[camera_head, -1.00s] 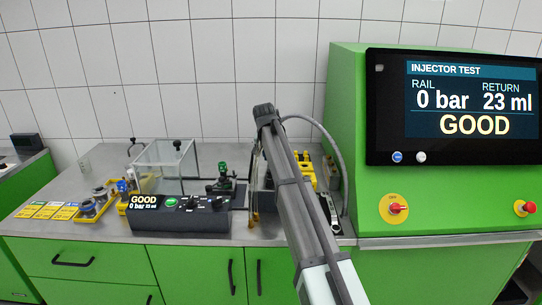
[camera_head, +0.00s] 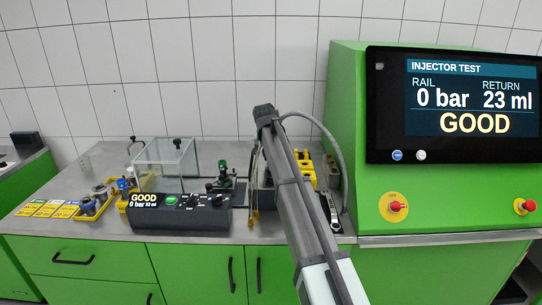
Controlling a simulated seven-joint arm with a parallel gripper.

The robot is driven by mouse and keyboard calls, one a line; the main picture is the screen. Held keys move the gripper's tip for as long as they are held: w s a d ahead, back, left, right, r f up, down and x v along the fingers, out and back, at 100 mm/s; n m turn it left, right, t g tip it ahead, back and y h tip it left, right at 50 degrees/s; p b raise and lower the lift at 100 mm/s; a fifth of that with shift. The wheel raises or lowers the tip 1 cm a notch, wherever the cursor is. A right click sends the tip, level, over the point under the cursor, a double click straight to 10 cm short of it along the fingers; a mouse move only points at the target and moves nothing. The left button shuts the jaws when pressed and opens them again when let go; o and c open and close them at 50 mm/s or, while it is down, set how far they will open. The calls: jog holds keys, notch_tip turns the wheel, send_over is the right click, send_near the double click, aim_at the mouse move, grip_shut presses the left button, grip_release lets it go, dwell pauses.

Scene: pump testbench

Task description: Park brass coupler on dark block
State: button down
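My arm rises from the bottom of the head view and bends at the top near the back wall. It covers much of the bench just left of the green cabinet. A narrow brass-coloured part (camera_head: 254,214) shows at the arm's left edge, low over the bench. I cannot tell if it is the brass coupler. A dark, box-like shape (camera_head: 265,200) beside it is mostly hidden, and I cannot tell if it is the dark block. My gripper is largely hidden behind the arm, so its fingers and any hold are unclear.
A dark control box (camera_head: 180,214) reading GOOD stands at the bench front, with a clear glass box (camera_head: 165,165) behind. A yellow tray (camera_head: 103,207) with parts is at left. A wrench (camera_head: 331,212) lies right of my arm. The monitor (camera_head: 455,105) reads GOOD, 0 bar.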

jog(key=shift+f, duration=0.15)
jog(key=c, duration=0.8)
grip_release()
jog(key=shift+r, duration=3.5)
